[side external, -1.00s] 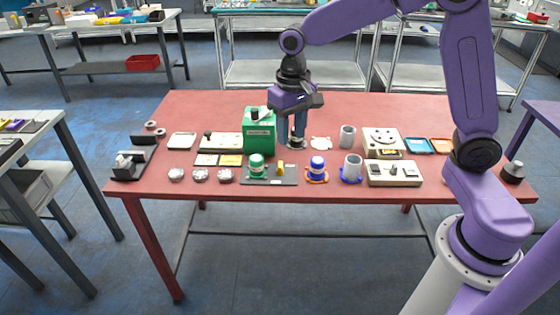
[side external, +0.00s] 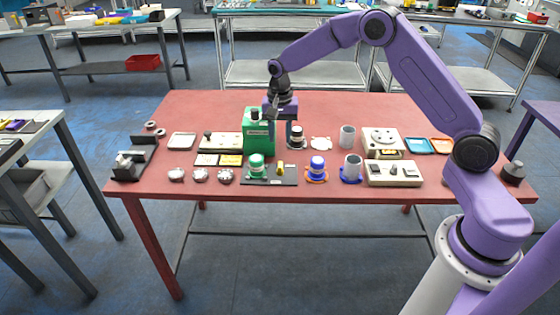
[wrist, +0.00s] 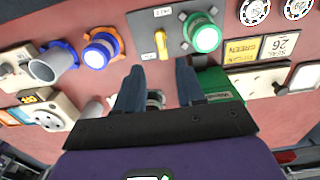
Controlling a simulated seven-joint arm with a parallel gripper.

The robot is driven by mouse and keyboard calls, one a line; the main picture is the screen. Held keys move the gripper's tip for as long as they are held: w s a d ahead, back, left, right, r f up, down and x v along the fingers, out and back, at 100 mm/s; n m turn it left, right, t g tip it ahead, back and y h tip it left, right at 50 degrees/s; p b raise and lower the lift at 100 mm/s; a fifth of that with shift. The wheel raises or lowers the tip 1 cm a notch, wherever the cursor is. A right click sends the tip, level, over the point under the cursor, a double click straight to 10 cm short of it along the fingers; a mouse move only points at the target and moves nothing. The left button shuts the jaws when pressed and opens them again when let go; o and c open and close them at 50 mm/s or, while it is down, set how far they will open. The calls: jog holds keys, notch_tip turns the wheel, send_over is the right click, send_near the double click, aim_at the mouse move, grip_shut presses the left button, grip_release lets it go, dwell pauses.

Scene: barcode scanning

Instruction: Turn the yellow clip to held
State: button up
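The yellow clip (side external: 281,168) stands on a dark grey plate (side external: 290,182) near the front middle of the red table, right of a green-capped part (side external: 256,164). In the wrist view the clip (wrist: 161,45) is a small upright yellow piece beside the green cap (wrist: 206,38). My gripper (side external: 281,140) is above the table behind the plate, close to the green box, and apart from the clip. In the wrist view my gripper (wrist: 160,68) has two blue-grey fingers spread wide with nothing between them; the clip shows beyond their tips. Any wording by the clip is too small to read.
A green box (side external: 258,143) stands behind the plate. A blue-capped part (side external: 317,167) on an orange ring and a grey cup (side external: 352,166) on a blue ring stand to the right. Several silver round parts (side external: 200,175) lie to the left. The table's front strip is clear.

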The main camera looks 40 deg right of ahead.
aim_at(280, 165)
notch_tip(280, 165, down, 10)
jog(key=shift+f, duration=0.1)
dwell(0.4)
grip_shut()
